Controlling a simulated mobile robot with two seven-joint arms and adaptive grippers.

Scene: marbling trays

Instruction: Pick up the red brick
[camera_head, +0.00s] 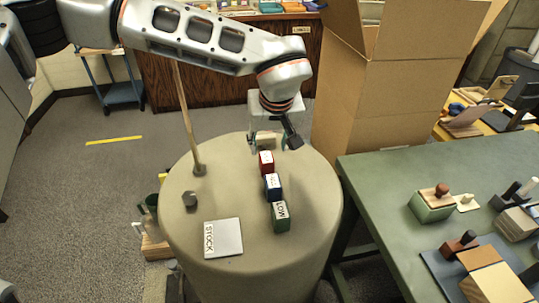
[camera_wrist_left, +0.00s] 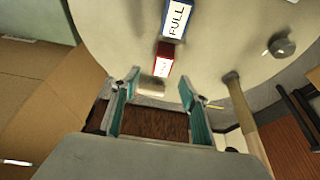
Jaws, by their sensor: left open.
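The red brick (camera_head: 266,163) stands on the round beige table (camera_head: 185,240), with a white label on top. It heads a row with a blue brick (camera_head: 273,188) and a green brick (camera_head: 281,218). My left gripper (camera_head: 272,143) is open and empty, just behind the red brick in the head view. In the left wrist view the red brick (camera_wrist_left: 163,58) lies just beyond the open fingertips (camera_wrist_left: 159,84), apart from them, and the blue brick (camera_wrist_left: 178,18) shows a FULL label. My right gripper is not in view.
A pale block (camera_head: 265,138) is behind the red brick, partly hidden by the gripper. A wooden rod (camera_head: 186,115) stands left of the bricks. A dark knob (camera_head: 190,199) and a STOCK plate (camera_head: 223,238) lie nearby. A cardboard box (camera_head: 380,105) and green table (camera_head: 380,185) are right.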

